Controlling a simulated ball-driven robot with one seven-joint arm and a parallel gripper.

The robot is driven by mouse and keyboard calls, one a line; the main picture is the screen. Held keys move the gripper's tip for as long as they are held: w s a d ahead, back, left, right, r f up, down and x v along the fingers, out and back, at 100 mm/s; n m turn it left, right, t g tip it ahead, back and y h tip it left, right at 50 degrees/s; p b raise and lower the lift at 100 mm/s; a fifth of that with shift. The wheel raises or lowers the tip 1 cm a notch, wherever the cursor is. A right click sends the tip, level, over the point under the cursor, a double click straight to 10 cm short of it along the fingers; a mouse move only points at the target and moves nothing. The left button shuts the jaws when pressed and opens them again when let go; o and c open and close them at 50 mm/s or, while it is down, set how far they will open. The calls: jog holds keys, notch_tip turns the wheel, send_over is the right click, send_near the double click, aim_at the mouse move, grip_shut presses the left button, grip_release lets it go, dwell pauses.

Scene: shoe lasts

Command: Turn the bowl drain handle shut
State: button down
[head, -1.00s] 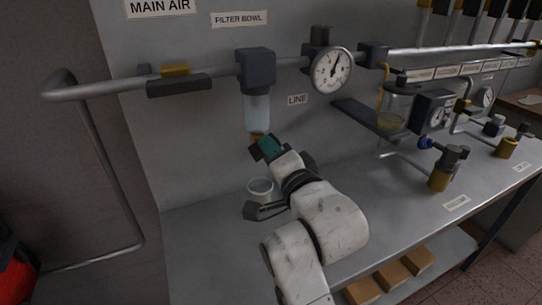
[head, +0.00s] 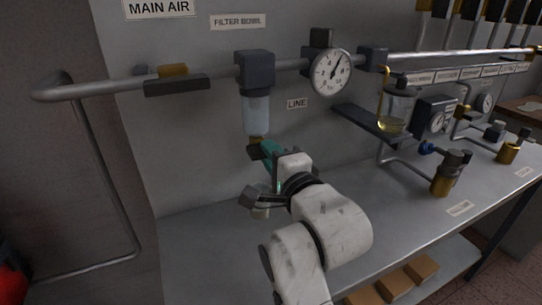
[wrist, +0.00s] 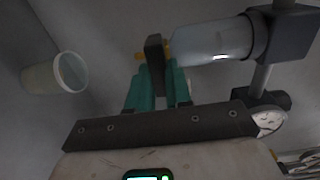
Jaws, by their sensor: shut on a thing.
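The filter bowl (head: 256,115) is a clear cylinder under a dark grey housing (head: 255,70) on the air pipe, below the FILTER BOWL label. It also shows in the wrist view (wrist: 212,42). The brass drain fitting at its bottom is mostly hidden by my gripper; a bit of brass (wrist: 139,56) shows in the wrist view. A dark drain handle (wrist: 154,52) lies between my teal fingertips. My gripper (head: 268,152) is right below the bowl, shut on the handle; the wrist view shows both fingers (wrist: 156,80) against it.
A pale cup (wrist: 53,74) stands below the bowl, partly hidden behind my wrist in the head view (head: 260,212). A round gauge (head: 330,72) hangs to the right on the pipe. A shelf with an oil bowl (head: 396,108) is further right. The bench is clear at left.

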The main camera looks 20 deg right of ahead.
jog(key=shift+f, duration=0.1)
jog(key=c, duration=1)
grip_release()
jog(key=shift+c, duration=0.2)
jog(key=s, duration=1.1)
jog(key=shift+b, duration=0.45)
